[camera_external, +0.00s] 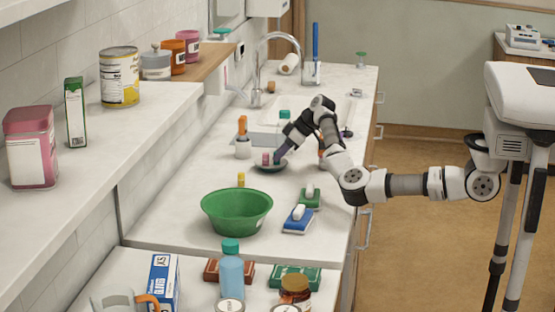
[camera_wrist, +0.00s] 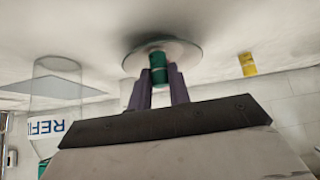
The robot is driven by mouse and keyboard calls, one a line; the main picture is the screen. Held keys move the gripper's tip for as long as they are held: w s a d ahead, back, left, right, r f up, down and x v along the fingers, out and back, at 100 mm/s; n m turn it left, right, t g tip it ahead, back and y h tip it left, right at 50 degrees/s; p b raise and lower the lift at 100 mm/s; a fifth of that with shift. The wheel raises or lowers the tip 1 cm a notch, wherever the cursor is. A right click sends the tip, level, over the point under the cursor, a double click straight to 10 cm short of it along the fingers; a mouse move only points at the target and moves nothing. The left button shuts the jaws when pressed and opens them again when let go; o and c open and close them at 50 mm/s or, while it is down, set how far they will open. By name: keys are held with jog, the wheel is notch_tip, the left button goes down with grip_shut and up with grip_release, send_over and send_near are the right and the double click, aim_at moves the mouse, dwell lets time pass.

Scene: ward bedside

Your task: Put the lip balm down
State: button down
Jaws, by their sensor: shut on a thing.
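The lip balm shows as a small green tube (camera_wrist: 159,68) in the wrist view. My gripper (camera_wrist: 158,88) is shut on it, with one dark finger on each side. The tube is in line with the middle of a round shallow dish (camera_wrist: 185,54); I cannot tell whether it touches the dish. In the external view, my gripper (camera_external: 272,160) is low over the same dark dish (camera_external: 271,169) on the counter. The tube is not clear there, as the fingers cover much of it.
A yellow item (camera_external: 241,180) and a green bowl (camera_external: 237,210) stand nearer the camera. A clear bottle (camera_wrist: 57,85) stands close by. Blue (camera_external: 298,220) and green (camera_external: 310,199) pads lie to the right.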

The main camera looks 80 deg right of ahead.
jog(key=shift+f, duration=0.1)
jog(key=shift+f, duration=0.15)
jog(key=c, duration=1.3)
grip_release()
jog(key=shift+r, duration=0.25)
jog(key=b+v, duration=0.2)
jog(key=v, duration=1)
jog(key=shift+b, duration=0.35)
jog(key=shift+f, duration=0.1)
